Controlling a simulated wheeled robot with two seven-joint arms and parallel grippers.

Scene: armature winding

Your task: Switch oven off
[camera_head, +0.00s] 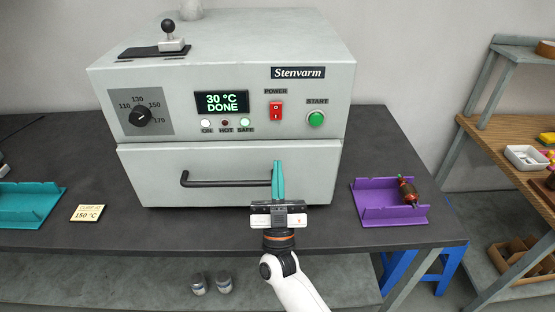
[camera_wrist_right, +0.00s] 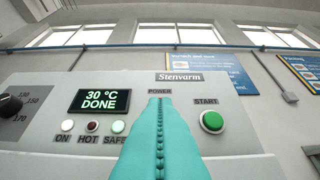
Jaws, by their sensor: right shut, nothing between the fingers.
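The grey Stenvarm oven (camera_head: 235,85) stands on the dark bench with its drawer front closed. Its display (camera_head: 222,102) reads 30 °C DONE; it also shows in the right wrist view (camera_wrist_right: 100,100). The red power switch (camera_head: 276,110) is at the right of the display, above the gripper; in the right wrist view the fingers hide it, below the POWER label. The green start button (camera_head: 316,119) is further right. The ON and SAFE lamps look lit, the HOT lamp dark red. My right gripper (camera_head: 278,164) is shut and empty, fingers pointing up before the drawer front. My left gripper is not in view.
A black drawer handle (camera_head: 227,182) juts out left of my right gripper. A purple holder (camera_head: 375,213) with a wound armature (camera_head: 407,191) is at the right, a teal holder (camera_head: 28,203) at the left. A card (camera_head: 88,212) lies on the bench. Wooden shelving (camera_head: 505,150) stands far right.

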